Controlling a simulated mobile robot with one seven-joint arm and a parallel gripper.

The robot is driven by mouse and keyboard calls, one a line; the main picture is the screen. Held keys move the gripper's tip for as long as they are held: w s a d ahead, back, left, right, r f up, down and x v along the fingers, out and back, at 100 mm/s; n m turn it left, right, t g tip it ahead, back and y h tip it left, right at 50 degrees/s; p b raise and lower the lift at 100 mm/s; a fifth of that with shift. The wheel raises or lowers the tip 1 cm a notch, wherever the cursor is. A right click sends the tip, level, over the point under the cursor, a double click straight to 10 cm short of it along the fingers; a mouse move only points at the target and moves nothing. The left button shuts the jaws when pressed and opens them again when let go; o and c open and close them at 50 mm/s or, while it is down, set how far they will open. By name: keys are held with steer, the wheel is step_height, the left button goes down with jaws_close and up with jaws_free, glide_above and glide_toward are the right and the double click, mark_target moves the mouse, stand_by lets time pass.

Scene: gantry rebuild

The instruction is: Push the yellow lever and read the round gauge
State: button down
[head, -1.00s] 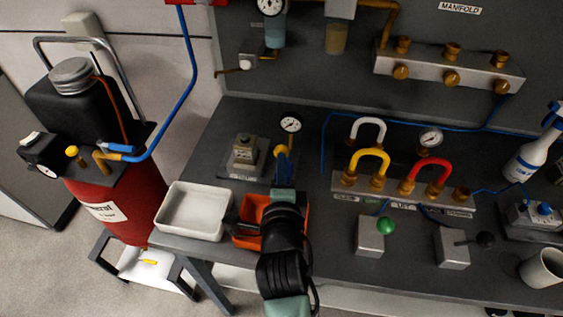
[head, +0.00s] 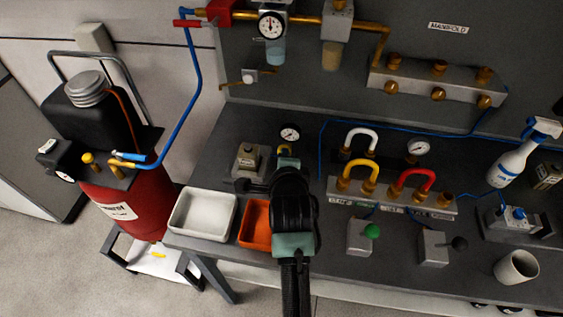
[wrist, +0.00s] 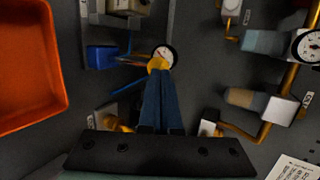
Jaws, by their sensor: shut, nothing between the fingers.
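The yellow lever (wrist: 158,63) is right at my fingertips in the wrist view, partly covered by them; I cannot tell whether they touch. In the head view a small yellow patch (head: 285,148) of it shows just beyond my gripper (head: 286,160). The round gauge (head: 290,132) has a white face and dark rim and stands just behind the lever. In the wrist view the gauge (wrist: 165,53) is partly hidden by the lever; its needle is too small to read surely. My gripper (wrist: 160,76) is shut and empty, its blue fingers together.
A white tray (head: 174,219) and an orange tray (head: 244,232) sit at the bench's front left. A grey block (head: 249,160) is left of the gauge. A manifold with white, yellow and red hoops (head: 395,195) stands to the right, with another gauge (head: 419,147) behind.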

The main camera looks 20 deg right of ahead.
steer(key=shift+w+d+r+g+y+p, duration=0.2)
steer(key=shift+w+d+r+g+p, duration=0.15)
steer(key=shift+w+p, duration=0.1)
steer(key=shift+w+d+r+g+y+p, duration=0.25)
steer(key=shift+w+g+p, duration=0.1)
steer(key=shift+w+p, duration=0.1)
steer(key=shift+w+d+f+g+y, duration=0.1)
steer(key=shift+w+d+g+y, duration=0.3)
steer(key=shift+w+g, duration=0.15)
steer(key=shift+w+d+f, duration=0.1)
steer(key=shift+w+f, duration=0.1)
steer(key=shift+w+d, duration=0.35)
steer(key=shift+w, duration=0.1)
steer(key=shift+r+p, duration=0.15)
steer(key=shift+p, duration=0.2)
